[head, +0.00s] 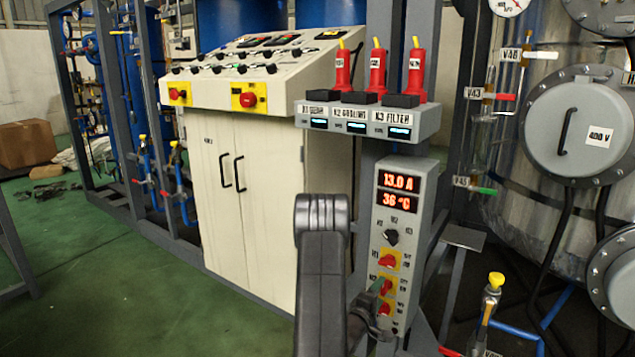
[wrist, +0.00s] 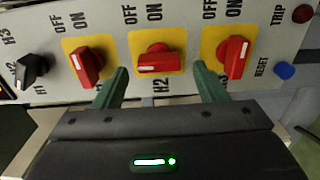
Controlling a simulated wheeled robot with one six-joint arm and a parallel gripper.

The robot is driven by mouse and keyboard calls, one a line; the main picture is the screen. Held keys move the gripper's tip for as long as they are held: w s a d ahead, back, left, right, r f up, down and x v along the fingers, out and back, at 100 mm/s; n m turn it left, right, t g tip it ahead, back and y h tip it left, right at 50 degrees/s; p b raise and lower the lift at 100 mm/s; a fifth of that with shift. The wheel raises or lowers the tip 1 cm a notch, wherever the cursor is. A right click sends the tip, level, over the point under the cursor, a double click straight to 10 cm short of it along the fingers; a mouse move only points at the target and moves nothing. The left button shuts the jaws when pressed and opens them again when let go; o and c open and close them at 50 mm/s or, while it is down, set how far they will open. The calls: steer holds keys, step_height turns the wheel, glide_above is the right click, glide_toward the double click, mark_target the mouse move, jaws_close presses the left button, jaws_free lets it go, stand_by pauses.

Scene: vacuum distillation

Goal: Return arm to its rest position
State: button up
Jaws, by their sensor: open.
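The grey control box (head: 411,175) stands right of centre in the head view, its display (head: 398,191) reading 13.0 A and 36 °C. In the wrist view, three red knobs sit on yellow plates: a left one (wrist: 88,66), a middle one marked H2 (wrist: 158,62) and a right one (wrist: 235,58). The middle knob lies crosswise in the picture; the other two stand nearly upright. My gripper (wrist: 160,82) is open, its green fingers spread to either side below the middle knob, holding nothing. Whether they touch the panel I cannot tell. In the head view my gripper (head: 377,292) partly hides the lower knobs.
A black selector knob (wrist: 34,69), blue reset button (wrist: 284,70) and red trip lamp (wrist: 302,13) are on the same panel. A cream cabinet (head: 255,190) stands left of my arm. A steel vessel (head: 540,215) and a yellow-topped valve (head: 494,285) are right. Green floor is open at left.

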steer(key=shift+x, duration=1.1)
steer(key=m+b, duration=0.1)
steer(key=m, duration=0.3)
steer(key=shift+m, duration=0.4)
steer(key=m+b, duration=0.1)
steer(key=m, duration=0.3)
steer(key=shift+r+m, duration=0.15)
steer(key=shift+m, duration=0.15)
steer(key=m, duration=0.4)
steer(key=shift+s+d+r+m, duration=0.1)
steer(key=shift+m, duration=0.2)
steer(key=shift+m+p, duration=0.3)
steer(key=shift+m, duration=1.7)
steer(key=shift+r, duration=0.1)
